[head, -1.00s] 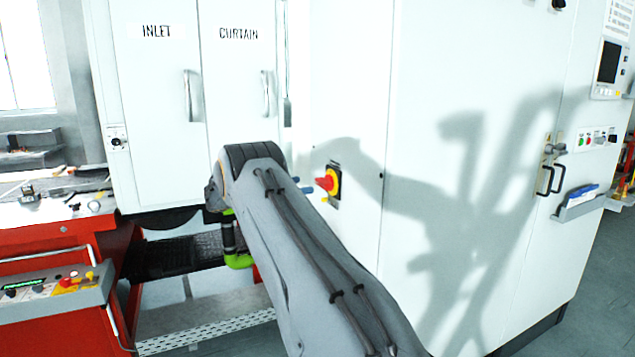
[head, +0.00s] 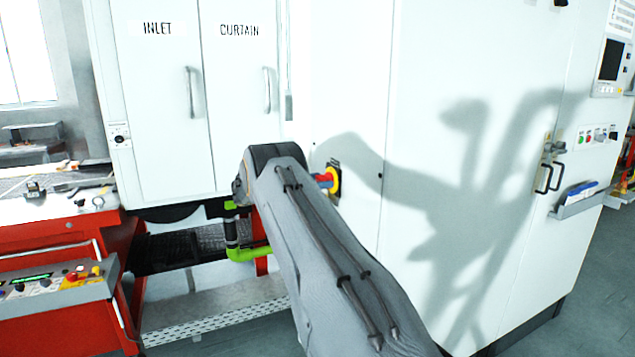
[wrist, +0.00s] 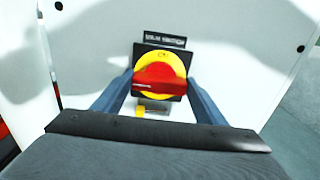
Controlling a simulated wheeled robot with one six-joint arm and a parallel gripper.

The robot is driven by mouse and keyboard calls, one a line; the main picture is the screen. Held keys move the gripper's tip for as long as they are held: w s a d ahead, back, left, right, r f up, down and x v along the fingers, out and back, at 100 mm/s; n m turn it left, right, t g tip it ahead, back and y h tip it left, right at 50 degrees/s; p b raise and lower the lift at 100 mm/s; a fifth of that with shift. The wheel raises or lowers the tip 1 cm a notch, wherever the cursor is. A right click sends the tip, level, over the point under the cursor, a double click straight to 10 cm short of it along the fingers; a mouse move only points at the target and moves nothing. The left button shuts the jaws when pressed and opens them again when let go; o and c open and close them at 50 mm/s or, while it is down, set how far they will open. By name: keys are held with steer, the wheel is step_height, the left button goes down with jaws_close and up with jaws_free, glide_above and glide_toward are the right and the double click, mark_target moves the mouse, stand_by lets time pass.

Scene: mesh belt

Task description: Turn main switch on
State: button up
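The main switch is a red rotary handle (wrist: 159,76) on a round yellow plate (wrist: 161,57) with a black square backing, set in the white cabinet front. In the wrist view the handle lies roughly crosswise. A dark label sits above it, its text blurred. My gripper (wrist: 160,84) is open, with one blue-grey finger on each side of the handle; whether they touch it I cannot tell. In the head view the yellow plate (head: 334,181) shows just right of my arm's end, which hides part of the switch. A blue finger shows beside the red handle (head: 324,180).
The white cabinet face (head: 345,60) stands close in front. Inlet and curtain doors with handles (head: 267,90) are to the left. A red machine with a control panel (head: 60,283) stands at lower left. A wall tray (head: 580,200) and door handle (head: 549,178) are at right.

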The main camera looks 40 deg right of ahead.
steer(key=c, duration=0.4)
steer(key=shift+o, duration=0.2)
steer(key=shift+m+b, duration=0.3)
steer(key=shift+b, duration=0.1)
steer(key=m+b, duration=0.5)
steer(key=b, duration=0.2)
steer(key=m+b, duration=0.6)
steer(key=b, duration=0.2)
steer(key=m+b, duration=0.6)
steer(key=b, duration=0.1)
steer(key=shift+s+a+f, duration=0.1)
steer(key=shift+s+f, duration=0.15)
steer(key=shift+f, duration=0.1)
steer(key=shift+m+b, duration=0.3)
steer(key=shift+b, duration=0.05)
steer(key=o, duration=1.1)
steer(key=shift+r, duration=0.1)
steer(key=shift+c, duration=0.2)
